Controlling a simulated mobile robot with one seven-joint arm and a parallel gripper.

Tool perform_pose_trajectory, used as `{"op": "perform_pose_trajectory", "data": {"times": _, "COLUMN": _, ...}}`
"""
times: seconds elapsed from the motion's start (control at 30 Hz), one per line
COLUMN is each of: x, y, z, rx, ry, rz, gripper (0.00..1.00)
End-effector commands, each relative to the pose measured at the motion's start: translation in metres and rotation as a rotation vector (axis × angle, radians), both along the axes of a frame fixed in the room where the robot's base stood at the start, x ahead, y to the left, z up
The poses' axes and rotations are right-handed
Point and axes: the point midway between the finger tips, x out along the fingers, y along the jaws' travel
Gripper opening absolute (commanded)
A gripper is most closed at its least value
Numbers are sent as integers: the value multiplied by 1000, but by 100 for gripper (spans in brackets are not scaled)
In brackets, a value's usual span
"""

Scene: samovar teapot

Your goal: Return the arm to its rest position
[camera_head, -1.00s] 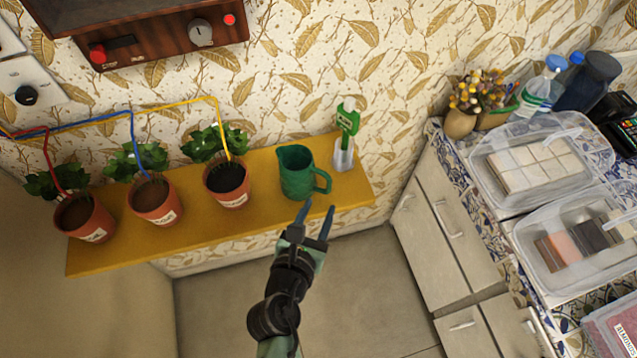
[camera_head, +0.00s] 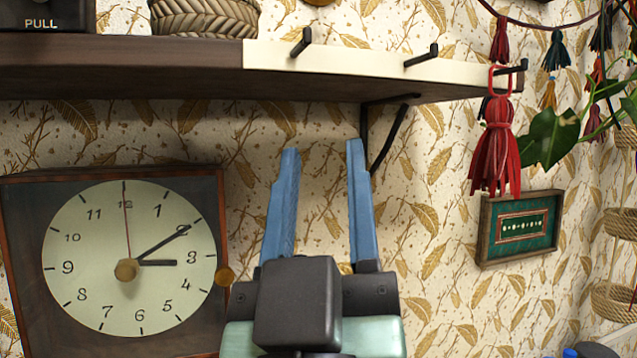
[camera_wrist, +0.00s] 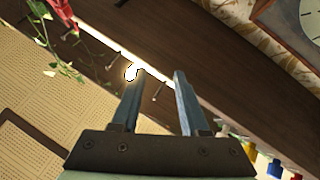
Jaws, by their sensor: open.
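My gripper (camera_head: 322,165) is raised in front of the wallpapered wall in the head view, just below the shelf. Its two blue fingers point up and stand apart with nothing between them. The wrist view also shows my gripper (camera_wrist: 160,80) open and empty, with the dark underside of the shelf beyond it. I cannot tell how far the fingertips are from the shelf.
A shelf (camera_head: 180,65) with black hooks crosses above my gripper. A red tassel (camera_head: 495,150) hangs from it at the right. A wall clock (camera_head: 130,260) is at left, a small framed picture (camera_head: 507,226) at right. A woven basket (camera_head: 205,18) stands on the shelf.

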Motion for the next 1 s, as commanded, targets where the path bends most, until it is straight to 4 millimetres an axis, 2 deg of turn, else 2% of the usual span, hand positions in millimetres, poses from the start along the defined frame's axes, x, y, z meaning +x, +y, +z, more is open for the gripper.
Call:
{"op": "perform_pose_trajectory", "data": {"times": 0.03, "x": -15, "y": 0, "z": 17, "rx": 55, "ry": -50, "rz": 60, "gripper": 44}}
{"op": "perform_pose_trajectory", "data": {"times": 0.1, "x": -28, "y": 1, "z": 30, "rx": 107, "ry": -92, "rz": 128, "gripper": 44}}
{"op": "perform_pose_trajectory", "data": {"times": 0.2, "x": -36, "y": 2, "z": 38, "rx": 141, "ry": -116, "rz": 174, "gripper": 44}}
{"op": "perform_pose_trajectory", "data": {"times": 1.0, "x": -36, "y": 2, "z": 38, "rx": 146, "ry": -116, "rz": 179, "gripper": 44}}
